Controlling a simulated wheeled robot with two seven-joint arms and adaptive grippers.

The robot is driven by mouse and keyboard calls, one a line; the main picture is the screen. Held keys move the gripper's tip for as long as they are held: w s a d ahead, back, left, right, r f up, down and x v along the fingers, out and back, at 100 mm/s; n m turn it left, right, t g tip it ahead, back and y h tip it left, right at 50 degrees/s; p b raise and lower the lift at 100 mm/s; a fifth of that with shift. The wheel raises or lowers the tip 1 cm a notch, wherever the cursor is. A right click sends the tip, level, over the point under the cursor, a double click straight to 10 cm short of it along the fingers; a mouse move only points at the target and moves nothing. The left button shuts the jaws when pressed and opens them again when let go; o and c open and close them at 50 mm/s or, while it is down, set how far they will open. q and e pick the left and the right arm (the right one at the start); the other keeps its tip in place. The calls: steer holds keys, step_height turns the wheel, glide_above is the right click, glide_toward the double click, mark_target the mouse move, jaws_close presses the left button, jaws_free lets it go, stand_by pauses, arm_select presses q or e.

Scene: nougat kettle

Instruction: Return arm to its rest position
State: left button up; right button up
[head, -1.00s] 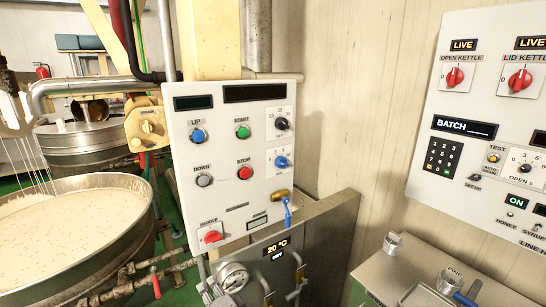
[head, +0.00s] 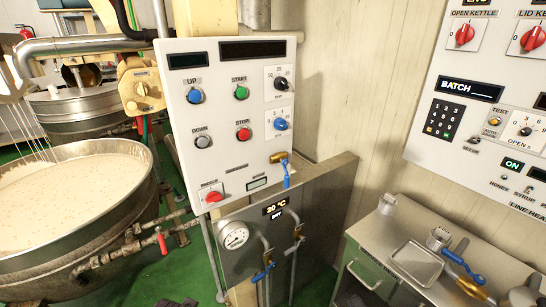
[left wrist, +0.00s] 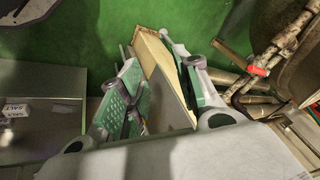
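My left gripper (left wrist: 147,50) shows in the left wrist view with its two grey-green fingers spread apart. Nothing is held between them; the top edge of a grey panel with a pale tan strip (left wrist: 158,55) shows beyond, and I cannot tell how far off it is. Neither gripper shows in the head view, and my right gripper is in no view. The control panel (head: 215,140) with its buttons, knobs and red switch stands in the middle of the head view. The kettle (head: 140,225) of pale nougat mass stands at the left.
A grey cabinet (head: 325,205) stands under the panel, with a valve with a blue handle (head: 286,180) above. A steel counter (head: 385,240) with a tray (head: 417,262) and tools is at right. A red-handled pipe valve (head: 162,243) is by the kettle. Green floor (head: 185,270) is partly clear.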

arm_select(q)
steer(key=shift+s+n+g+h, duration=0.55)
steer(key=shift+s+h, duration=0.45)
steer(key=shift+s, duration=1.1)
step_height(320, 180, down, 34)
steer(key=s+a+g, duration=0.1)
steer(key=s+a, duration=0.1)
steer(key=s+a+f, duration=0.3)
steer(key=s+f, duration=0.6)
steer(key=s, duration=0.1)
steer(key=s+a+f+g, duration=0.1)
steer(key=s+a+f, duration=0.2)
steer(key=s+f, duration=0.6)
steer(key=shift+s+a+f+y, duration=0.3)
steer(key=shift+s+f+y, duration=0.1)
steer(key=shift+s, duration=0.65)
steer(key=shift+m, duration=0.25)
